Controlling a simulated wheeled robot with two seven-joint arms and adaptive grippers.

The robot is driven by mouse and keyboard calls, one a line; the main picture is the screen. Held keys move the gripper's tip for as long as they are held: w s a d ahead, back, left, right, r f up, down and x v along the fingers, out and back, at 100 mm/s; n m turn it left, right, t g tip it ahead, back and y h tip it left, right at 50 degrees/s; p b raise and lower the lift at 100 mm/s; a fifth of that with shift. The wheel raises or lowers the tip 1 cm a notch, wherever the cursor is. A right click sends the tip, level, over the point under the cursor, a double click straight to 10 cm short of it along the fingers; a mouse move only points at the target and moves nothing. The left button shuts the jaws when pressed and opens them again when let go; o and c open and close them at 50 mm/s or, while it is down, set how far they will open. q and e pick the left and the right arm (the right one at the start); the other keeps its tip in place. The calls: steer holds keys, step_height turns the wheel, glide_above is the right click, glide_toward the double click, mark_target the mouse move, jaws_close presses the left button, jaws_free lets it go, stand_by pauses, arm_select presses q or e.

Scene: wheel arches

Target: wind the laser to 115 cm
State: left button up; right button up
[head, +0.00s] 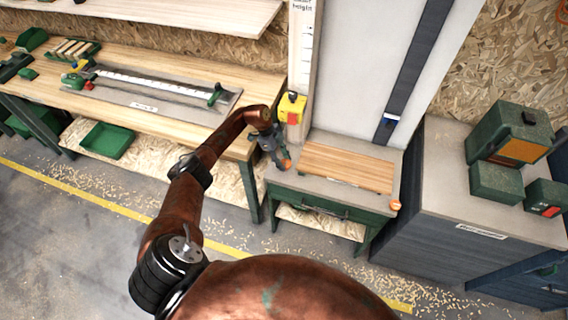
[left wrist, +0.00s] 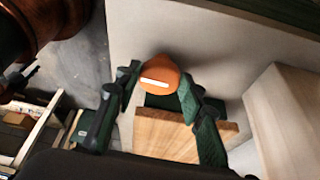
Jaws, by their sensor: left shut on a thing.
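My left gripper (head: 276,150) reaches the green bench from the left, at the foot of the upright scale (head: 302,60). In the left wrist view its two fingers (left wrist: 160,88) close on an orange knob (left wrist: 160,73) with a white stripe; the knob also shows as a small orange patch in the head view (head: 286,164). A yellow box with a red front (head: 291,108), which looks like the laser, sits low on the scale, just above the gripper. The scale's figures are too small to read. My right gripper is not in view.
A wooden board (head: 345,168) lies on the bench, right of the gripper. A dark upright strip (head: 415,70) with a blue-and-white piece stands behind. A grey cabinet with green cases (head: 510,130) is at right. A long workbench with a ruled rail (head: 150,85) is at left.

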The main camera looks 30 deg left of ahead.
arm_select(q)
steer(key=shift+w+a+m+g+b, duration=0.15)
steer(key=shift+m+g+b, duration=0.45)
steer(key=shift+m+b, duration=0.85)
steer(key=o, duration=1.2)
steer(key=shift+c, duration=0.2)
